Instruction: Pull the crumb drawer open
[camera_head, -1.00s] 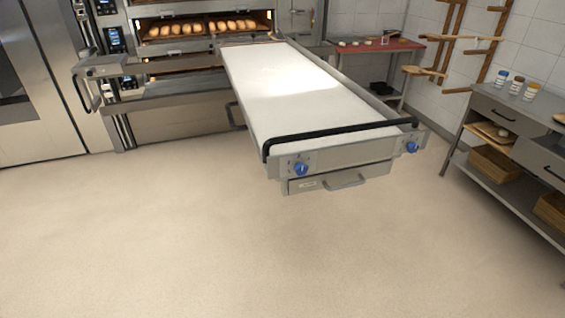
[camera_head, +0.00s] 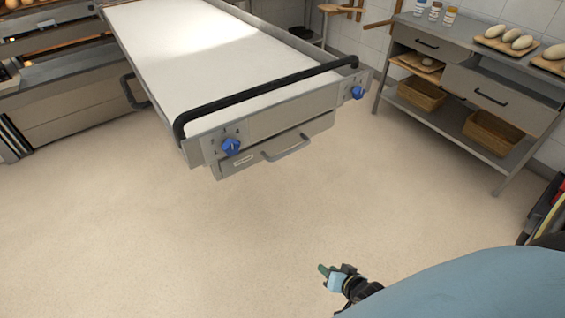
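The crumb drawer (camera_head: 235,165) is a shallow grey metal box under the front end of the loader table (camera_head: 170,40). It looks shut, with its front about flush under the panel. Its bar handle (camera_head: 287,148) sticks out from the middle of its front. My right gripper (camera_head: 328,273) is low at the bottom of the view, well apart from the handle and above bare floor. It is small and seen from the side, so its finger gap cannot be made out. Nothing shows in it. My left gripper is not in view.
A black push bar (camera_head: 265,90) and two blue knobs, one on the left (camera_head: 231,147) and one on the right (camera_head: 358,92), are above the drawer. The floor (camera_head: 200,250) before the drawer is clear.

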